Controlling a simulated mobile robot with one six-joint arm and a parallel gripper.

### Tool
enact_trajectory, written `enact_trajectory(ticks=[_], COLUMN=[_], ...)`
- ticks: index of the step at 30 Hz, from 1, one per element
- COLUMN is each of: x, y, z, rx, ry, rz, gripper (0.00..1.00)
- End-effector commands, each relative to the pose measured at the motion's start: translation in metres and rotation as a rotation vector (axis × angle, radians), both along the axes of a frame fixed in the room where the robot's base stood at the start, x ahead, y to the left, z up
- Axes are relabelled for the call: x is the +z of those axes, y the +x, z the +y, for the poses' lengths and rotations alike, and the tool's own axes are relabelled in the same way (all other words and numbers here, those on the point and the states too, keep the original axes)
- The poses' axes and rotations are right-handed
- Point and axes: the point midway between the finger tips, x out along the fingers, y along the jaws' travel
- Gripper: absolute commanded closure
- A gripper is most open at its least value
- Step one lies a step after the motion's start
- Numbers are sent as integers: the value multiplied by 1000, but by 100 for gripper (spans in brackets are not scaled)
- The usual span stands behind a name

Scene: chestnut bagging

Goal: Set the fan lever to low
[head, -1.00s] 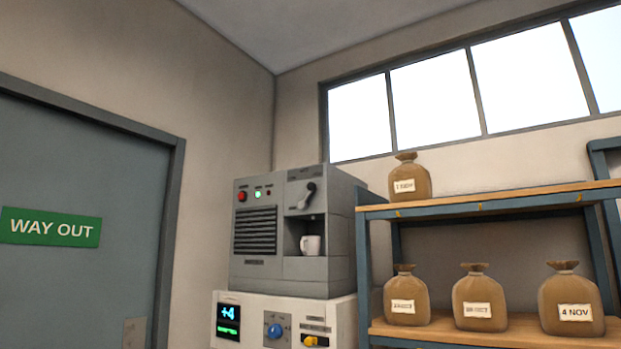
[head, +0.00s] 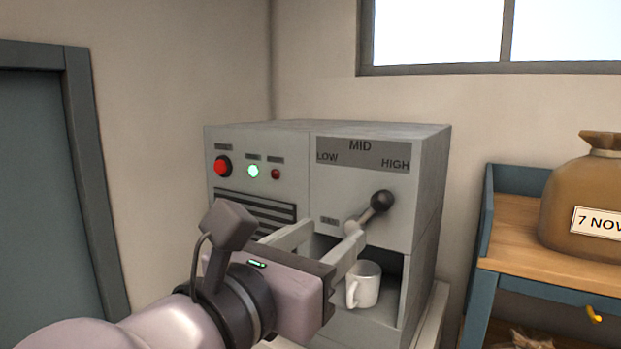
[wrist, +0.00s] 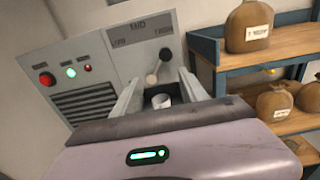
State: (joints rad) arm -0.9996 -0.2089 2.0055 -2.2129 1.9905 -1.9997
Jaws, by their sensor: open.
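The lever also shows in the wrist view (wrist: 164,55), above and between the two fingers. Whether a finger touches the lever, I cannot tell.
A white mug (head: 364,285) stands in the machine's recess, just below the fingers. A red button (head: 222,167) and a green light (head: 253,171) are at the upper left of the front. A shelf (head: 520,255) with a brown sack (head: 585,190) stands at the right.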

Motion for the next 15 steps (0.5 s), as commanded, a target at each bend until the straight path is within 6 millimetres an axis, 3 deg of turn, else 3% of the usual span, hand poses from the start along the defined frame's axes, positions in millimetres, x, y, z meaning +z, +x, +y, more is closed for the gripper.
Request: enact_trajectory(ticks=[5,15], x=[-1,0], y=[26,106], z=[-21,-80], rx=[-7,-5], ry=[-6,-4], rz=[0,0], gripper=[49,49])
